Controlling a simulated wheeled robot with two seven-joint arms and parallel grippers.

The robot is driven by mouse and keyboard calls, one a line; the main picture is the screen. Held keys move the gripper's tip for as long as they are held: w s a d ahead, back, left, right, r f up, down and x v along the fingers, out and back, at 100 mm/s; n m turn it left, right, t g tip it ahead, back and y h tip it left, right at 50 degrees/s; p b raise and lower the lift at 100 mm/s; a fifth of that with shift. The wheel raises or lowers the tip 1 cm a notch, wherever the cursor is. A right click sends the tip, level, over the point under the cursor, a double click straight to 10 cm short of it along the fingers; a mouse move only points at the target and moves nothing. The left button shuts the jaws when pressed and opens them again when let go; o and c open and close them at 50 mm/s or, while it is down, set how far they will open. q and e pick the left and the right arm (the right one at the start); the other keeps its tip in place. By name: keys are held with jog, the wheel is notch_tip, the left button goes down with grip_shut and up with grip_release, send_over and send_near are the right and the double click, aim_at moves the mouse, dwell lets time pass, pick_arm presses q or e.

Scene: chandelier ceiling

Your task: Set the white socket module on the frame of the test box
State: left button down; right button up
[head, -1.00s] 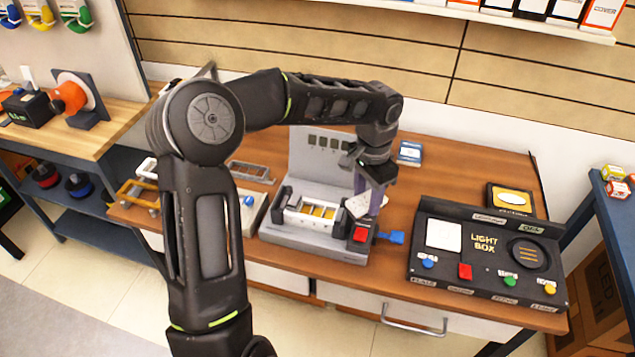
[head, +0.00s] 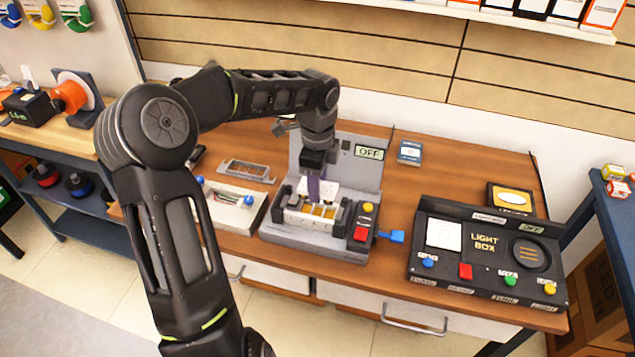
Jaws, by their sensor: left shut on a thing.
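The grey test box (head: 375,180) stands on the wooden table with an "OFF" display on its upright back panel. Its white frame (head: 308,221) lies across the middle between dark clamps, with yellow parts showing in its opening. My left gripper (head: 318,188) points down over the frame and is shut on the white socket module (head: 327,188). The module is just above or at the back of the frame; I cannot tell whether they touch. The gripper hides part of the module and the box's back panel. My right gripper is not in view.
A red button (head: 361,233), a yellow button and a blue lever (head: 391,236) are at the box's right. The black light box (head: 490,255) stands farther right. A grey tray (head: 238,208) with wires lies left. An empty grey frame (head: 246,171) lies behind it.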

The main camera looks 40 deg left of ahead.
pick_arm(q)
jog(key=shift+f+b, duration=0.95)
jog(key=shift+f, duration=0.4)
jog(key=shift+r+p, duration=0.1)
jog(key=shift+p, duration=0.2)
jog(key=shift+f, duration=0.25)
dwell(0.4)
jog(key=shift+f+b, duration=0.5)
jog(key=shift+f, duration=0.1)
jog(key=shift+f, duration=0.15)
dwell(0.4)
jog(key=shift+f+b, duration=0.3)
jog(key=shift+f, duration=0.1)
jog(key=shift+f, duration=0.15)
dwell(0.5)
